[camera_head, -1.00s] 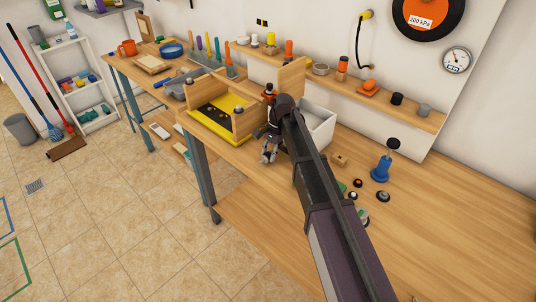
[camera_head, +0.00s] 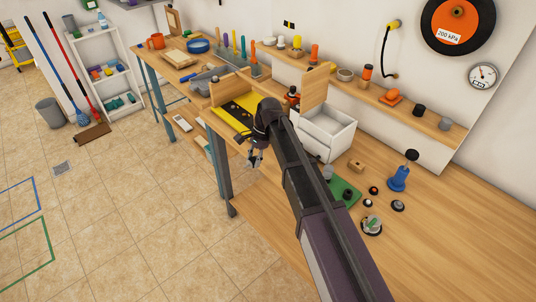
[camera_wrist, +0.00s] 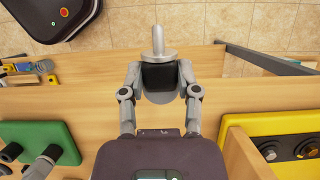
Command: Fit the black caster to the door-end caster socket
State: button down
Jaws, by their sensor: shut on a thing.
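My gripper (camera_wrist: 160,100) is shut on the black caster (camera_wrist: 158,77), seen in the wrist view as a dark block with a rounded grey part and a grey stem pointing to the picture's top. In the head view my gripper (camera_head: 255,160) hangs near the bench's front edge, and the caster is too small to make out there. The yellow workpiece (camera_wrist: 288,124) lies to the right in the wrist view, with dark round fittings (camera_wrist: 270,151) on a black strip. It stands behind my gripper in the head view (camera_head: 227,116), partly hidden by my arm. I cannot tell which socket is door-end.
A green plate (camera_wrist: 40,135) with grey and black parts lies left in the wrist view. Upright wooden boards flank the yellow workpiece. A white bin (camera_head: 325,135), a blue-based stand (camera_head: 400,178) and small round parts lie on the bench. The right bench top is clear.

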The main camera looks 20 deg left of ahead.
jog(key=shift+s+a+r, duration=0.15)
jog(key=shift+s+a, duration=0.85)
jog(key=shift+a, duration=0.15)
